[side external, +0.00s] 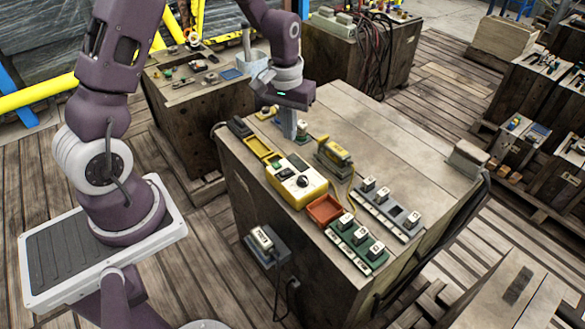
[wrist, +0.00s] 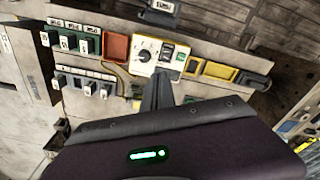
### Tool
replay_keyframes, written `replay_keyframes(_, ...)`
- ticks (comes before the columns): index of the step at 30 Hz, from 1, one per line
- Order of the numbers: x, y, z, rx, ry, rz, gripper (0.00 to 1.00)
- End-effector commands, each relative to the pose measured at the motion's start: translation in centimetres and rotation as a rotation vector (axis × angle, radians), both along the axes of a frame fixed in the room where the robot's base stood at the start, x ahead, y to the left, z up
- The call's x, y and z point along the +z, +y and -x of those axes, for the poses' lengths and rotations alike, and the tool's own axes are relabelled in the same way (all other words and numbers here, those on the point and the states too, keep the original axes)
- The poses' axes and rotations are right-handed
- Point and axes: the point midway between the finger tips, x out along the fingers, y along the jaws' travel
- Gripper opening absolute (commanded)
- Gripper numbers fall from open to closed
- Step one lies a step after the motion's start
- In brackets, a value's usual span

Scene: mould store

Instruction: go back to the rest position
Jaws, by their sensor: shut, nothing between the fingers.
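My gripper (side external: 290,134) points down over the far left part of the wooden bench (side external: 375,118) in the side view. Its fingers are shut with nothing between them. They stand beside a small green-based piece (side external: 303,128); I cannot tell whether they touch anything. In the wrist view my gripper's closed fingers (wrist: 158,92) show in the middle, just below a yellow control box (wrist: 147,56) with a black knob. The same box (side external: 296,182) lies in front of the gripper in the side view.
A beige block (side external: 467,158) sits at the right. The bench's back middle is clear.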

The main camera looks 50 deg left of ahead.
Motion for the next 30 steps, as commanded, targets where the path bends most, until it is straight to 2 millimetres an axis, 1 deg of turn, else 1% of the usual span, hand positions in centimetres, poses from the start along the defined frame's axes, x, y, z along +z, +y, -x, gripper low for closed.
replay_keyframes(1,3.8,-1.1,0.7,-0.04,-0.05,-0.009,0.0)
replay_keyframes(2,6.1,-1.9,1.6,-0.068,-0.075,-0.015,0.0)
replay_keyframes(3,9.0,-3.0,3.0,-0.108,-0.111,-0.023,0.0)
replay_keyframes(5,12.6,-4.5,5.6,-0.167,-0.162,-0.035,0.0)
replay_keyframes(6,14.7,-5.4,7.5,-0.205,-0.198,-0.044,0.0)
replay_keyframes(8,17.2,-6.7,10.8,-0.262,-0.249,-0.059,0.0)
replay_keyframes(9,18.4,-7.3,12.9,-0.298,-0.28,-0.069,0.0)
replay_keyframes(12,19.9,-8.5,17.7,-0.374,-0.351,-0.091,0.0)
replay_keyframes(13,20.1,-8.7,18.9,-0.391,-0.366,-0.096,0.0)
replay_keyframes(15,20.2,-9.1,20.9,-0.424,-0.397,-0.107,0.0)
replay_keyframes(17,20.1,-9.2,22.0,-0.442,-0.414,-0.113,0.0)
replay_keyframes(20,20.0,-9.3,22.8,-0.456,-0.425,-0.118,0.0)
replay_keyframes(30,20.0,-9.3,22.9,-0.456,-0.425,-0.118,0.0)
